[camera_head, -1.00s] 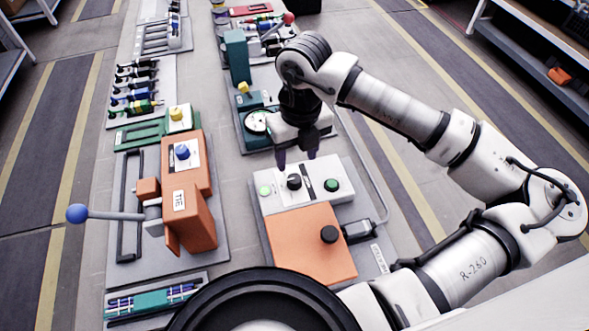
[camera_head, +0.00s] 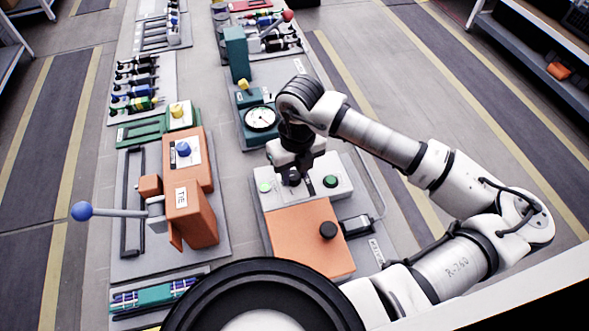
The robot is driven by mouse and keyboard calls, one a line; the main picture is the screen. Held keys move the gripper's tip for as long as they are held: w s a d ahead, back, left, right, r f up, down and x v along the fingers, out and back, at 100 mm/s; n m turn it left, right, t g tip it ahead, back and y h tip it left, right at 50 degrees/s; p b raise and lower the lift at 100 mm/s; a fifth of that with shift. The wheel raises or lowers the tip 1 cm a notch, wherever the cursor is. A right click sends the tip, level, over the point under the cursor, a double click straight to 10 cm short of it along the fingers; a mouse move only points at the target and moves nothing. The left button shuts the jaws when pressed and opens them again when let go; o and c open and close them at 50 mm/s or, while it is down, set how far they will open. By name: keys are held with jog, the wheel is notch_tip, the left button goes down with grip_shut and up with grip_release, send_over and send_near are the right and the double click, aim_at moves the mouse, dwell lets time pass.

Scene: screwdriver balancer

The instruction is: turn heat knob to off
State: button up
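A white control panel (camera_head: 345,188) sits at the back of an orange box (camera_head: 300,245). It carries a lit green button (camera_head: 264,187) at left, a black rotary knob (camera_head: 294,182) in the middle and a dark green round control (camera_head: 330,181) at right. I take the black knob to be the heat knob; its markings are not legible. My gripper (camera_head: 295,178) points down over this knob, its fingertips at either side of it. The knob is mostly hidden, and I cannot tell whether the fingers touch it.
A dial gauge (camera_head: 261,118) stands behind the panel. At left is an orange press (camera_head: 190,195) with a blue-balled lever (camera_head: 82,211). A black round rim (camera_head: 265,275) fills the bottom foreground.

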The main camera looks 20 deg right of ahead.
jog(key=c, duration=0.3)
jog(key=shift+f, duration=0.1)
jog(key=shift+c, duration=0.2)
jog(key=shift+b, duration=0.55)
jog(key=shift+f+n+b, duration=0.25)
jog(key=shift+n+b, duration=0.35)
jog(key=shift+b, duration=0.5)
jog(key=n+b, duration=0.2)
jog(key=b, duration=0.2)
jog(key=shift+f, duration=0.1)
jog(key=n+b, duration=0.5)
jog(key=b, duration=0.1)
jog(key=shift+b, duration=0.3)
jog(key=shift+r+n+b, duration=0.2)
jog(key=shift+n+b, duration=0.65)
jog(key=shift+n, duration=0.05)
jog(key=shift+r+n+b, duration=0.2)
jog(key=shift+n+b, duration=0.6)
jog(key=shift+n, duration=0.1)
jog(key=shift+r, duration=0.1)
